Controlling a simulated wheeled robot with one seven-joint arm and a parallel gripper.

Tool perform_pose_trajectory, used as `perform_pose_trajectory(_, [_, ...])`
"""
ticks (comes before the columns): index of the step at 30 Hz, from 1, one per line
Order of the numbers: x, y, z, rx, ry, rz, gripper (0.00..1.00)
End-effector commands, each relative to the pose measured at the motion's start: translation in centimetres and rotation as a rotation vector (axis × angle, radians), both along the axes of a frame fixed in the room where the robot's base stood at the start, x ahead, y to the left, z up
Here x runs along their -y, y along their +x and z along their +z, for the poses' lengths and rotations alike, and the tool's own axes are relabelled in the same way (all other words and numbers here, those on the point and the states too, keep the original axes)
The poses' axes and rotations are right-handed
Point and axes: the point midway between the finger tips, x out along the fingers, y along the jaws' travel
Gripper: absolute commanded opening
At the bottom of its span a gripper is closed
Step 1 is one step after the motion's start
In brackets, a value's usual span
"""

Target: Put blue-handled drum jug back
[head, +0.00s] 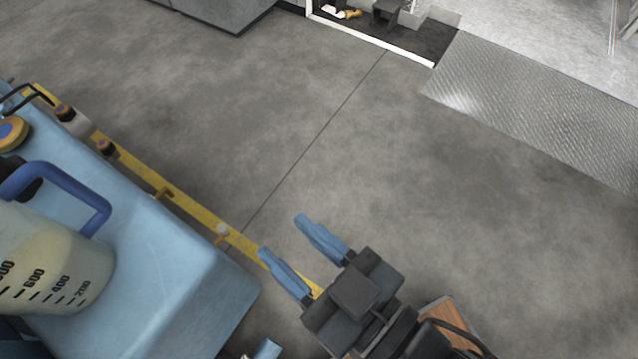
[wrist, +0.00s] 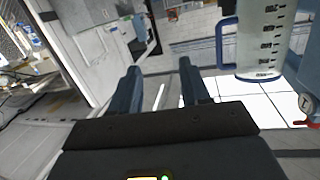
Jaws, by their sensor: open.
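The drum jug (head: 55,262) is at the left edge of the head view, cut off by the frame. It has a translucent pale body, black volume marks and a thick blue handle (head: 62,180). It appears over the top of a light blue tank (head: 170,290); its contact with the tank is hard to tell. The jug also shows at the upper right of the wrist view (wrist: 262,40), its handle toward the fingers. My gripper (head: 281,234) has blue fingers, is open and empty, and is to the right of the tank, apart from the jug. Its fingers also show in the wrist view (wrist: 158,66).
A yellow rail (head: 190,208) with small fittings runs along the tank's far side, close to my gripper. Open concrete floor (head: 400,150) lies beyond. A metal tread plate (head: 530,110) is at the upper right. A red-handled valve (wrist: 306,122) is below the jug in the wrist view.

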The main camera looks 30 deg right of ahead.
Motion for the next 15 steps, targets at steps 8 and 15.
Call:
perform_pose_trajectory(8, [10.9, -7.4, -2.1, -0.094, -0.039, -0.204, 0.46])
perform_pose_trajectory(15, [16.4, -12.6, -1.4, -0.133, -0.086, -0.321, 0.46])
